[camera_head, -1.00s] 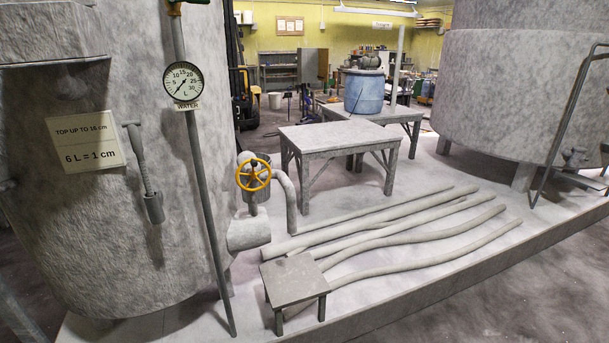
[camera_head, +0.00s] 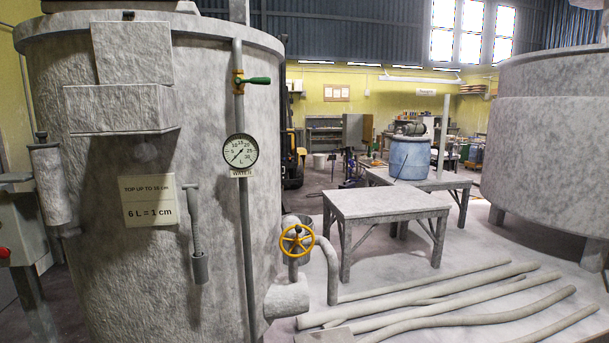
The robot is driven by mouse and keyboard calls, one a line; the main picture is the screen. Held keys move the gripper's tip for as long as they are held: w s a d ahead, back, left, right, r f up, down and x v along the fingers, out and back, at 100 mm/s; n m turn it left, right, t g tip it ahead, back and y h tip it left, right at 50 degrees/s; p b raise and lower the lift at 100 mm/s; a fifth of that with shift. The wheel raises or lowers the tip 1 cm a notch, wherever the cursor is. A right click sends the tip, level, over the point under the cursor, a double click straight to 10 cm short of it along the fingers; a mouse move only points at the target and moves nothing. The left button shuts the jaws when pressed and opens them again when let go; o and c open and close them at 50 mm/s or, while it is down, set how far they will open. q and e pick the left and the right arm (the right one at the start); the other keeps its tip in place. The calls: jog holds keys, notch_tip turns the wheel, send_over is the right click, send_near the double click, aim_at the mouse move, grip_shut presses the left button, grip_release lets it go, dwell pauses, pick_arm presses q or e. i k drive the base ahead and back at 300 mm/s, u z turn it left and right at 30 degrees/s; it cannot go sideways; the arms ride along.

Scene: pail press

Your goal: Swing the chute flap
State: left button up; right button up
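A large grey tank (camera_head: 120,250) fills the left of the head view. A boxy grey chute-like fitting sticks out of its upper wall, with an upright panel (camera_head: 132,53) above a wider, jutting lower block (camera_head: 120,108). I cannot tell which part of it is the flap, or whether it is open or shut. A sign (camera_head: 150,200) reading "TOP UP TO 16 cm, 6 L = 1 cm" is on the tank below it. Neither of my grippers is in view.
A water pipe with a green-handled valve (camera_head: 257,81) and a round gauge (camera_head: 240,151) stands at the tank's right. A yellow handwheel (camera_head: 297,240), hoses (camera_head: 440,295) and a table (camera_head: 385,203) lie further right. A box with a red button (camera_head: 12,235) is at far left.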

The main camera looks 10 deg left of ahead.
aim_at(128, 52)
jog(key=z, duration=0.8)
jog(key=i, duration=1.85)
jog(key=u, duration=2.1)
